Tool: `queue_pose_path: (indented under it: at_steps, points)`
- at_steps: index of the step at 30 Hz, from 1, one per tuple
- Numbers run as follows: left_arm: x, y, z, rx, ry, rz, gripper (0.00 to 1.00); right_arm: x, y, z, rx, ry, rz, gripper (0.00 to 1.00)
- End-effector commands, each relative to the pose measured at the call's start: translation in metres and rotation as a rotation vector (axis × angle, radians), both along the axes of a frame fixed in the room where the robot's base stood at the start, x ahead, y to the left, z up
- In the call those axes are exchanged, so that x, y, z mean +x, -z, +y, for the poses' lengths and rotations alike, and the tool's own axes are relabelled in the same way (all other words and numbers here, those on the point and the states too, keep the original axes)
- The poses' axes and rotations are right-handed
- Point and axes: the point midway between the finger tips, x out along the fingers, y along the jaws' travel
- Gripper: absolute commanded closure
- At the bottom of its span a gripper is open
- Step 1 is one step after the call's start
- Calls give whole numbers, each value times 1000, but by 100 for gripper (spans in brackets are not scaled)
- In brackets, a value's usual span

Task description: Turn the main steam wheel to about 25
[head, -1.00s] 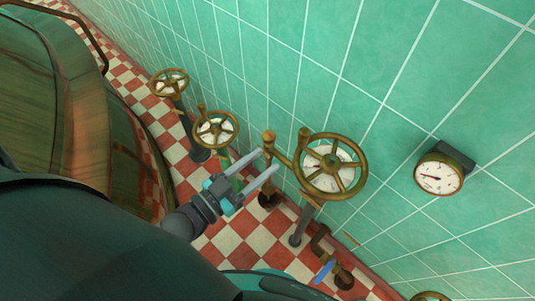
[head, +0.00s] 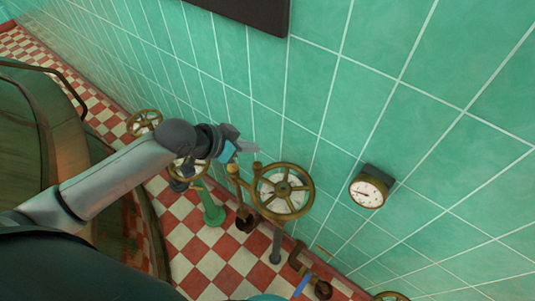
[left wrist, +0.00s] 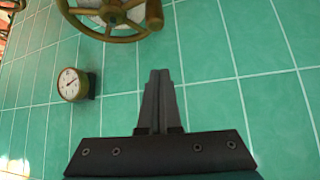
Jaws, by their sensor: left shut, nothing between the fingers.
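The nearest brass handwheel (head: 283,190) has a pale dial behind its spokes and a knob (head: 256,168) on its upper-left rim. The dial's reading is too small to make out. No label shows which wheel is the main steam one. My left gripper (head: 248,147) is shut and empty, raised just above and left of this wheel, apart from it. In the left wrist view the shut fingers (left wrist: 160,75) point up, with a wheel (left wrist: 97,15) and its knob (left wrist: 154,14) at the top, cut off by the edge. My right gripper is not in view.
A round gauge (head: 368,190) is on the green tiled wall, right of the wheel. Smaller wheels (head: 145,122) stand farther left, one partly behind my arm. A brass post (head: 233,180) and a pipe with a blue lever (head: 302,285) are close by. A large copper vessel (head: 25,150) fills the left.

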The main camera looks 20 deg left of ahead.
Motion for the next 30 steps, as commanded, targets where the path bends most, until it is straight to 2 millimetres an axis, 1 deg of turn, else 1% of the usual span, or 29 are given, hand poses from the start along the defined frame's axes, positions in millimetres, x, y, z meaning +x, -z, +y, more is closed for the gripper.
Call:
queue_pose_path:
  at_steps: [1, 4, 8, 24, 25, 27, 30]
  points:
    - [-1, -2, 0, 6, 6, 11, 100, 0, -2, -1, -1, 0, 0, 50]
    - [1, 1, -1, 8, 9, 20, 100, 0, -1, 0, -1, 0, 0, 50]
    - [8, 12, -6, 7, 8, 20, 100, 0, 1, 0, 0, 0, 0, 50]
    - [56, 73, -38, 7, 8, 17, 100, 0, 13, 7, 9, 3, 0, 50]
    - [56, 75, -38, 7, 8, 18, 100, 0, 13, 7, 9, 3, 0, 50]
    - [43, 75, -29, 12, 8, 22, 100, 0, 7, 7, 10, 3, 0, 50]
    - [34, 76, -22, 11, 8, 19, 100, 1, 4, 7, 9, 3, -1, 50]
